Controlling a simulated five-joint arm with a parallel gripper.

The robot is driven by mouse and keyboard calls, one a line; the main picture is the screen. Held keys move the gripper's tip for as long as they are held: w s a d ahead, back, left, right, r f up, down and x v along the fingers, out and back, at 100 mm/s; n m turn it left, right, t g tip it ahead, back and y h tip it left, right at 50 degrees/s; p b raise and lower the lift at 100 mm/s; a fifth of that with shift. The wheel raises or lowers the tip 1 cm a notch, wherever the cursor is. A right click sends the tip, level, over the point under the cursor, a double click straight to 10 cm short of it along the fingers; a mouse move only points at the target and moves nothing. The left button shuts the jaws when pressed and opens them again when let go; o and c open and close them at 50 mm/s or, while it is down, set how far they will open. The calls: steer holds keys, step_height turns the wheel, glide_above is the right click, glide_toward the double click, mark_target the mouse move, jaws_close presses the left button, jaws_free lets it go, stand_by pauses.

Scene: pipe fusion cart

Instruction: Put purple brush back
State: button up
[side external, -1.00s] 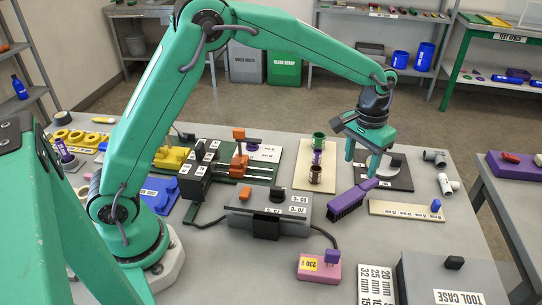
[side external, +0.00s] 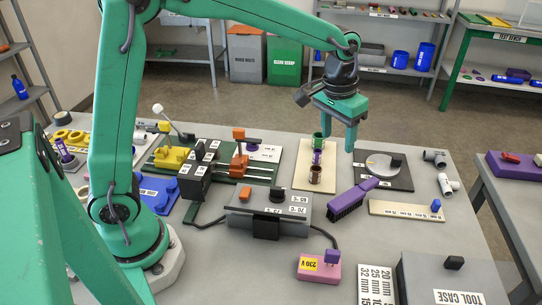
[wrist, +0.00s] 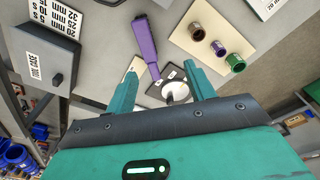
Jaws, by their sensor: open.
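The purple brush (side external: 350,200) lies on the table right of centre, its dark bristles at the lower left and its handle toward the upper right. It touches or nearly touches the front edge of a dark panel; I cannot tell which. In the wrist view the brush (wrist: 145,45) is ahead of my fingers, its handle pointing back toward them. My gripper (side external: 337,138) is open and empty, above the table behind the brush. Its two fingers also show in the wrist view (wrist: 162,72), with nothing between them held.
The dark panel (side external: 398,183) carries a grey disc. A beige board (side external: 307,179) left of the brush holds green, purple and brown pieces. A grey control box (side external: 240,208) and a ruled strip (side external: 400,210) flank the brush. A tool case (side external: 450,275) stands in front.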

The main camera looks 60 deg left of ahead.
steer(key=s+a+r+t, duration=0.2)
steer(key=s+a, duration=0.2)
steer(key=s, duration=0.7)
steer(key=s+a+r+t, duration=0.2)
steer(key=s+a, duration=0.3)
steer(key=s, duration=0.6)
steer(key=shift+s+a+r, duration=0.3)
steer(key=shift+r, duration=0.05)
